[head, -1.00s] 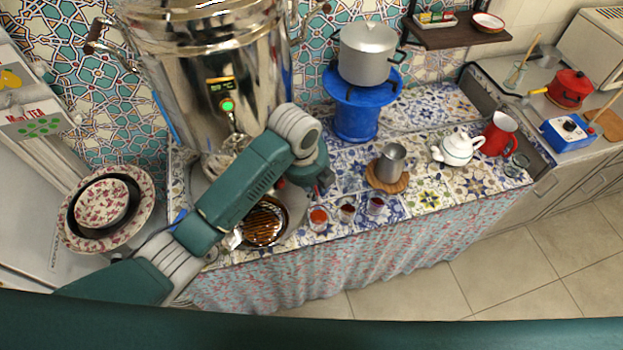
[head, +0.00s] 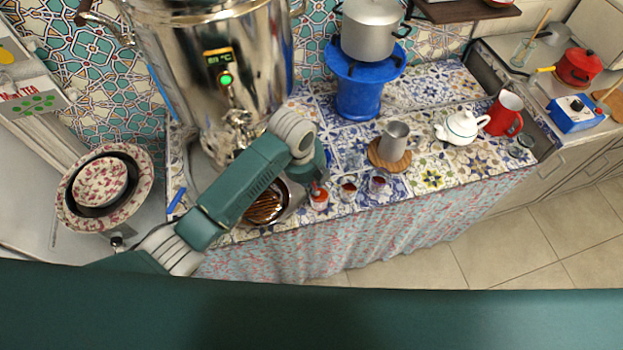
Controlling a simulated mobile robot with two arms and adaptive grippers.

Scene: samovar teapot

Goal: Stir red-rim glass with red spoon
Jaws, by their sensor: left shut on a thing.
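Three small glasses stand in a row on the tiled counter near its front edge. The red-rim glass (head: 319,202) is the leftmost, with red at its top. My left gripper (head: 315,184) is directly above it, pointing down, shut on the red spoon. Only a small bit of the red spoon (head: 314,189) shows at the fingertips; the rest is too small or hidden, so I cannot tell how deep it sits in the glass. My right gripper is not in view.
Two other glasses (head: 348,191) (head: 378,184) stand close by on the right. A metal jug (head: 395,140) on a wooden coaster is behind them. The large samovar (head: 215,75) rises behind my left arm, and a dark round tray (head: 265,208) lies beside it.

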